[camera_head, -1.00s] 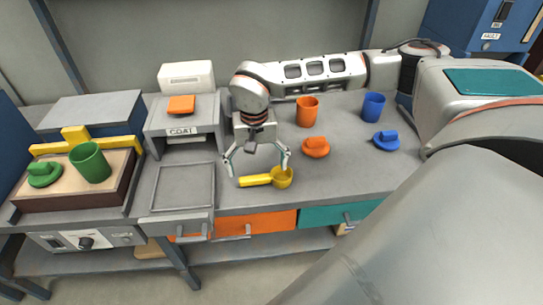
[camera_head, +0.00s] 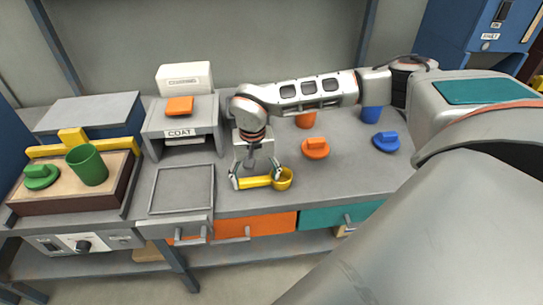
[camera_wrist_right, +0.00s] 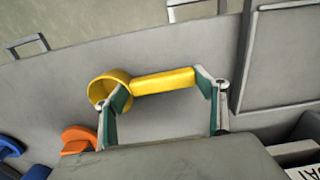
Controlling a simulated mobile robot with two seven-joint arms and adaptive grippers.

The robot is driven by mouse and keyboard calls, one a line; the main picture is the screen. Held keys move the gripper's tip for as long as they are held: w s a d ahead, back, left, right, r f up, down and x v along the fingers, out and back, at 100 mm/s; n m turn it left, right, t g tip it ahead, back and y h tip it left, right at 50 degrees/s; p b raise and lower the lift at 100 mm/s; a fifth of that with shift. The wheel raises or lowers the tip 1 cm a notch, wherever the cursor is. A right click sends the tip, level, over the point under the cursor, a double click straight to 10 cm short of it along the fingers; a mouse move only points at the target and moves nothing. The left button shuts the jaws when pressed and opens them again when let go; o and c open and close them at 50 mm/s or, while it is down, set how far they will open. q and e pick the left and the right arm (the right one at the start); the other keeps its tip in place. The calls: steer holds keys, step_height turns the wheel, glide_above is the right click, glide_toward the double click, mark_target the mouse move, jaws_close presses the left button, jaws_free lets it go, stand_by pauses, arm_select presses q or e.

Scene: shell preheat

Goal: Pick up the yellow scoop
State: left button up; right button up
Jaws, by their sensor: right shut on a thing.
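The yellow scoop (camera_head: 285,180) is near the front edge of the grey bench, with its handle pointing left and its cup at the right. My right gripper (camera_head: 255,181) is over it, with its fingers closed along the length of the handle. In the right wrist view, the scoop (camera_wrist_right: 163,81) lies between the two fingertips of my right gripper (camera_wrist_right: 162,88), one near the cup and one at the handle's far end. I cannot tell any gap between scoop and bench. My left gripper is not in view.
An orange lid (camera_head: 316,149), an orange cup (camera_head: 306,120), a blue lid (camera_head: 386,141) and a blue cup (camera_head: 371,114) stand to the right. A grey square tray (camera_head: 182,210) is left of the scoop. A green cup (camera_head: 90,167) and green lid (camera_head: 40,177) are farther left.

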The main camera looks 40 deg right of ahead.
mark_target(256, 179)
step_height(256, 179, up, 20)
steer(key=p, duration=0.2)
stand_by(0.4)
stand_by(0.5)
